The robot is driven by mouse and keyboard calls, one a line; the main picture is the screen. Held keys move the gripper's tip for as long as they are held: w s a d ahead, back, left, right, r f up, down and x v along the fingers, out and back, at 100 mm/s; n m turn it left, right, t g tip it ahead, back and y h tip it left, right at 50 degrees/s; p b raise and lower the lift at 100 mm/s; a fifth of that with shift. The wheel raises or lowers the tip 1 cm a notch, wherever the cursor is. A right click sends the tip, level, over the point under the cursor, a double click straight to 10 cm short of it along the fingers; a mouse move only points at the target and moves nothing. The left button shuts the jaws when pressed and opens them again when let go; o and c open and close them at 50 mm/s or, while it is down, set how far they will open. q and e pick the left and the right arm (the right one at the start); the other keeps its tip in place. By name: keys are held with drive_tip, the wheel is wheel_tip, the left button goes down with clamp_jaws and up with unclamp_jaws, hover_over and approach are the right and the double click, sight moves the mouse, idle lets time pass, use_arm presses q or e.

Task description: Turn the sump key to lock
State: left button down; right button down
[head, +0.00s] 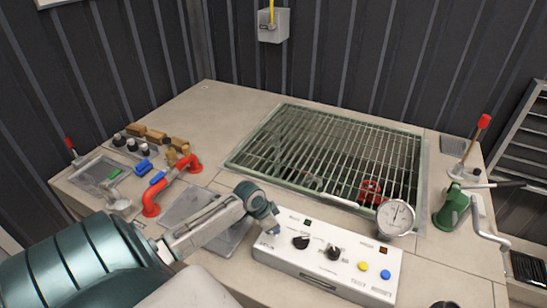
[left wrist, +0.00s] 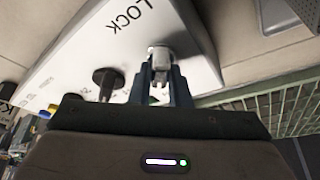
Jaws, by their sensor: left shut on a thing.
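The white control panel (head: 328,262) stands at the front of the table. The word LOCK (left wrist: 130,17) is printed near one end of the panel, which also shows in the left wrist view (left wrist: 85,55). My left gripper (head: 273,228) reaches down to the panel's left end. In the left wrist view my left gripper (left wrist: 160,82) is shut on the sump key (left wrist: 160,52), a small pale metal piece beside the LOCK lettering. In the head view the gripper hides the key. My right gripper is in neither view.
Black knobs (head: 301,242) and yellow and blue buttons lie right of the key. A round gauge (head: 395,218) stands behind the panel. A metal grate (head: 330,150) lies farther back. Red pipe (head: 172,184) is at left, and a green crank pump (head: 452,206) at right.

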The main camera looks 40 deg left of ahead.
use_arm(q)
drive_tip(key=m+b, duration=0.1)
drive_tip(key=m, duration=0.1)
drive_tip(key=m+g+h+b, duration=0.1)
drive_tip(key=m, duration=0.1)
drive_tip(key=shift+w+a+f+m, duration=0.15)
drive_tip(key=shift+m, duration=0.15)
drive_tip(key=m+g+h+b, duration=0.1)
drive_tip(key=m+b, duration=0.2)
drive_tip(key=shift+m+g+b, duration=0.4)
drive_tip(key=shift+m+b, duration=0.25)
drive_tip(key=shift+m, duration=0.55)
drive_tip(key=c, duration=1.4)
unclamp_jaws()
drive_tip(key=shift+o, duration=0.2)
drive_tip(key=shift+r, duration=0.2)
